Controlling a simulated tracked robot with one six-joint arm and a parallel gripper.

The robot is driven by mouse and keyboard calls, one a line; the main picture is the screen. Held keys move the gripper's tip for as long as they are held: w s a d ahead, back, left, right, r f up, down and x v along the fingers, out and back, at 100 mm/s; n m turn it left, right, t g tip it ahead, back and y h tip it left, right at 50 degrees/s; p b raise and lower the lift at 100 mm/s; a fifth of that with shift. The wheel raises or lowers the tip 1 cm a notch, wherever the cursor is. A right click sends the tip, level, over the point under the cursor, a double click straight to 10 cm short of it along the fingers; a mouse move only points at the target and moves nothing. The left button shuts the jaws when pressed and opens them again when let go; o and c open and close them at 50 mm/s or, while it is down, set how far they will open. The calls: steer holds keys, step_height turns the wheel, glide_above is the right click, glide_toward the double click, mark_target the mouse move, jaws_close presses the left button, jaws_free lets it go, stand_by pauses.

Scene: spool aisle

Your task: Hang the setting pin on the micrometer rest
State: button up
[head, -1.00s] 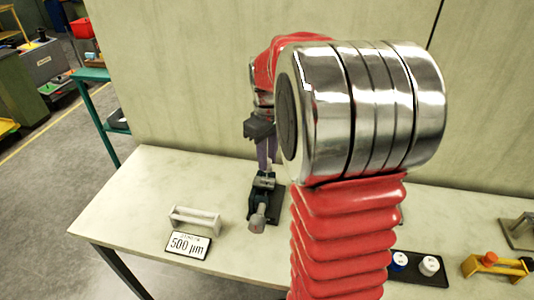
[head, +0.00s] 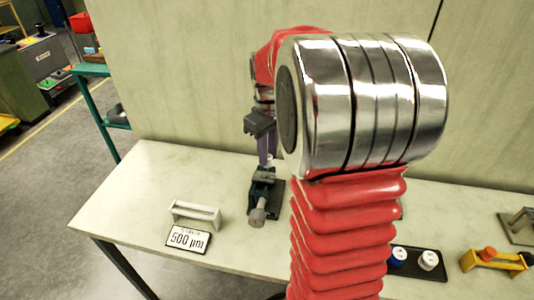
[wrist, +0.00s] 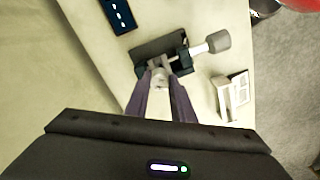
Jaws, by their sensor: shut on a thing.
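My gripper (wrist: 161,76) has its two purple-grey fingers close together on a small pale piece, seemingly the setting pin (wrist: 160,83), mostly hidden between the fingertips. In the head view my gripper (head: 266,162) points down just above a dark stand. The stand, seemingly the micrometer rest (head: 270,200), has a black base and a grey cylindrical knob (head: 257,217) toward the front. In the wrist view the stand (wrist: 160,47) lies right at the fingertips, with the knob (wrist: 217,42) to the right. I cannot tell whether the pin touches the stand.
A white bracket (head: 196,213) and a "500 µm" card (head: 188,239) stand left of the rest. A black tray with blue and white caps (head: 428,260) and a yellow holder (head: 487,261) are at the right. Bare tabletop (head: 150,180) lies at the left.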

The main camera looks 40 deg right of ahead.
steer(key=shift+f, duration=0.1)
steer(key=shift+f, duration=1.8)
steer(key=shift+f, duration=0.3)
steer(key=shift+f, duration=0.25)
steer(key=o, duration=1.1)
step_height(320, 180, up, 14)
steer(key=shift+f, duration=0.15)
